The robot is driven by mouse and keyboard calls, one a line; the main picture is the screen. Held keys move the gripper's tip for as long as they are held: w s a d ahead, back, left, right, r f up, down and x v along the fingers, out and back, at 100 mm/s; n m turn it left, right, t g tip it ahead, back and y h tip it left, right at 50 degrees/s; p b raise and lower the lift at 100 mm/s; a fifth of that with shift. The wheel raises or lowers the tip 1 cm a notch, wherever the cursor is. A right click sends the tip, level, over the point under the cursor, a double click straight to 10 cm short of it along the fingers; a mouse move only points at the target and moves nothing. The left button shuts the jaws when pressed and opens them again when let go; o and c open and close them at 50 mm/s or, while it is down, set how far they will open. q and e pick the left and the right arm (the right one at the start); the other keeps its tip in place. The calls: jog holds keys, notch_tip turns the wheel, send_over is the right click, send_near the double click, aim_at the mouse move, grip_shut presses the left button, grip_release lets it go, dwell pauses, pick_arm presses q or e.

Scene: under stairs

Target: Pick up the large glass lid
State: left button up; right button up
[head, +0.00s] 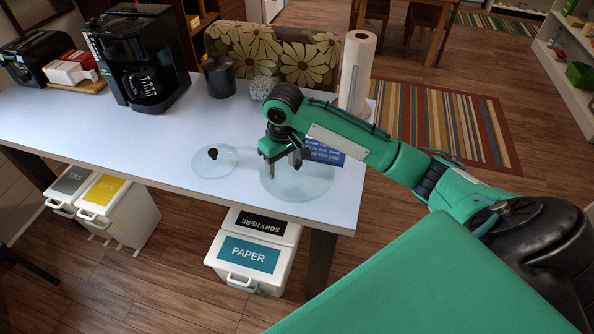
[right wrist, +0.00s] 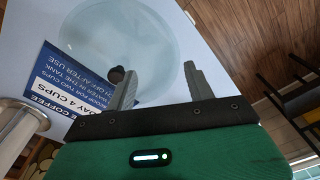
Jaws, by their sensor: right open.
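The large glass lid (head: 312,190) lies flat near the right front part of the white table, clear with a pale rim. It fills much of the right wrist view (right wrist: 165,35). Its dark knob (right wrist: 116,73) shows there beside the tip of the left-hand finger, partly covered by it. In the head view the knob is hidden by the gripper. My right gripper (head: 282,163) is above the lid, open and empty, fingers pointing down. A smaller glass lid (head: 228,163) with a black knob lies to its left. My left gripper is out of view.
A blue printed card (head: 325,153) lies behind the large lid. A paper towel roll (head: 357,70), dark canister (head: 218,78), glass bowl (head: 262,88) and coffee maker (head: 140,62) stand further back. The table's front left is clear. Labelled bins (head: 250,258) stand below.

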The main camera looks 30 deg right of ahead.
jog(key=w+d+r+m, duration=0.2)
jog(key=w+d+r, duration=0.2)
jog(key=d+r, duration=0.35)
jog(key=p, duration=0.2)
send_over(297, 161)
jog(key=shift+m+g, duration=0.3)
notch_tip(297, 161, down, 8)
jog(key=shift+r, duration=0.15)
notch_tip(297, 161, down, 5)
jog(key=shift+r+p, duration=0.1)
jog(key=shift+p, duration=1)
jog(key=shift+f, duration=0.3)
grip_shut()
